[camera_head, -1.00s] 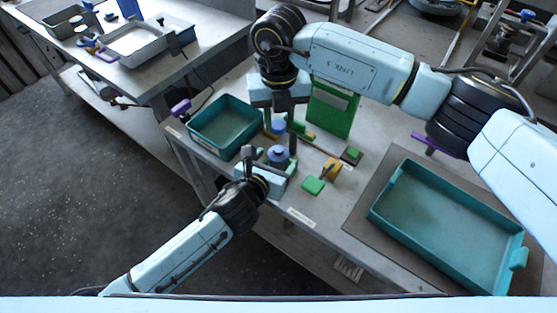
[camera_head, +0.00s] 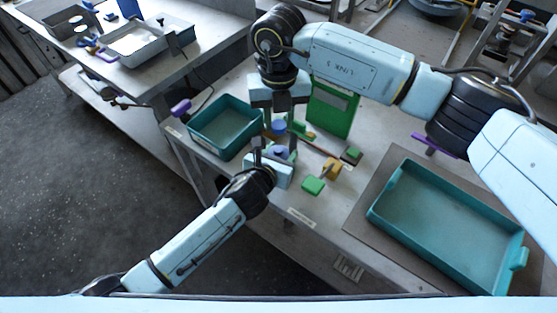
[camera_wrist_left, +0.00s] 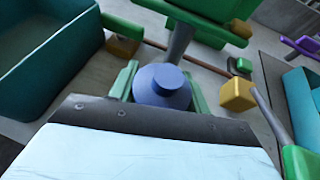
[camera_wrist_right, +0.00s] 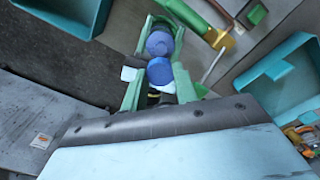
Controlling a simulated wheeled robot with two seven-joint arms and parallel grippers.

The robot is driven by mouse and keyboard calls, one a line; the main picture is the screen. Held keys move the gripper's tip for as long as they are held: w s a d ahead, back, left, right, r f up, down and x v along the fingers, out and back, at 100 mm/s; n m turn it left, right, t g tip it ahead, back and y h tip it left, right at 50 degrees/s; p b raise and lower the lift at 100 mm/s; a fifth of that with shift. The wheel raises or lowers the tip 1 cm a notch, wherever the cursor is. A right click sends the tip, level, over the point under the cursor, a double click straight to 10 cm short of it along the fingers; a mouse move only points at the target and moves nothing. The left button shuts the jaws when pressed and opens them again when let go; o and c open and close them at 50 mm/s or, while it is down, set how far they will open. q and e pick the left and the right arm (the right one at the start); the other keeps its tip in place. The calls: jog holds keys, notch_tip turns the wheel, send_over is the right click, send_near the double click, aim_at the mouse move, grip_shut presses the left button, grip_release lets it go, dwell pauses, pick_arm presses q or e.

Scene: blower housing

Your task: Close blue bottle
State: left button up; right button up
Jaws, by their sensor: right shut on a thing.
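The blue bottle (camera_head: 279,153) stands on the table between the fingers of my left gripper (camera_head: 274,157), partly hidden by it in the head view. In the left wrist view, the bottle (camera_wrist_left: 162,88) shows a round shoulder and a narrower top between the green pads; whether they press on it is unclear.
A teal bin (camera_head: 248,130) stands left of the grippers. A larger teal tray (camera_head: 385,212) lies to the right on a mat. A green box (camera_head: 334,108) stands behind. Small green (camera_head: 313,186) and yellow (camera_head: 332,168) pieces lie close to the right of the bottle.

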pick_arm(q)
jog(key=c, duration=0.7)
pick_arm(e)
send_over(278, 149)
jog(key=shift+f, duration=2.5)
jog(key=shift+f, duration=0.15)
jog(key=shift+f, duration=0.75)
jog(key=shift+f, duration=0.6)
pick_arm(q)
grip_shut()
pick_arm(e)
jog(key=shift+m, duration=1.6)
